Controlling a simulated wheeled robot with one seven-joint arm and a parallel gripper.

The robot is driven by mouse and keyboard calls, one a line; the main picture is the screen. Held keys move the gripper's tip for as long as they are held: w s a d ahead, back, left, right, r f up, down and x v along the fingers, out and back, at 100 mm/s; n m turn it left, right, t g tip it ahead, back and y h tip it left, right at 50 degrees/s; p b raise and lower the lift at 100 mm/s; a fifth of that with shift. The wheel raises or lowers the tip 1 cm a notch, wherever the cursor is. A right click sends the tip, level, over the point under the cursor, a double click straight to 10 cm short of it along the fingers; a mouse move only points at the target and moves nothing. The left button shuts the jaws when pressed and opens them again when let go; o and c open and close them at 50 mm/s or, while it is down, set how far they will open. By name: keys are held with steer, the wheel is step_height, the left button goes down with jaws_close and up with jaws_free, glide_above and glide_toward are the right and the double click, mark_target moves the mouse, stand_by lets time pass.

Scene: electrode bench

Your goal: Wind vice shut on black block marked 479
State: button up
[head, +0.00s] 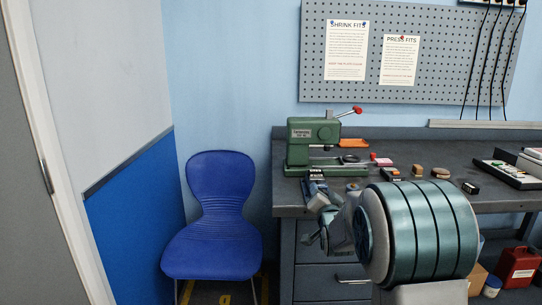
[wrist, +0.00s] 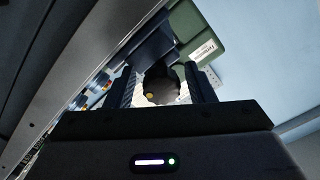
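The vice (head: 318,187) is a small blue-grey shape at the bench's front left corner, partly hidden behind my arm in the head view. In the wrist view its dark blue body (wrist: 152,46) lies beyond my gripper (wrist: 165,88). A round black knob (wrist: 161,86) sits between my two fingers, which stand apart on either side of it with light showing beside it. I cannot tell whether they touch it. A small black block (head: 470,187) lies on the bench at the right; its marking is too small to read. Whether a block sits in the vice jaws is unclear.
A green press (head: 313,146) stands just behind the vice, and shows in the wrist view. Behind and right lie an orange tray (head: 353,143), a pinkish block (head: 383,162) and several small blocks. A blue chair (head: 217,225) stands left of the bench (head: 430,150).

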steer(key=s+b, duration=0.3)
steer(key=s, duration=0.4)
steer(key=shift+b, duration=0.4)
stand_by(0.3)
steer(key=s+r+n+g+p, duration=0.3)
steer(key=s+g+p, duration=0.4)
steer(key=s, duration=1)
steer(key=s+r+n+g+p, duration=0.4)
steer(key=s+r+g+p, duration=0.2)
steer(key=s+p, duration=0.8)
steer(key=s+g, duration=0.2)
steer(key=shift+s+r, duration=0.2)
steer(key=shift+s, duration=0.2)
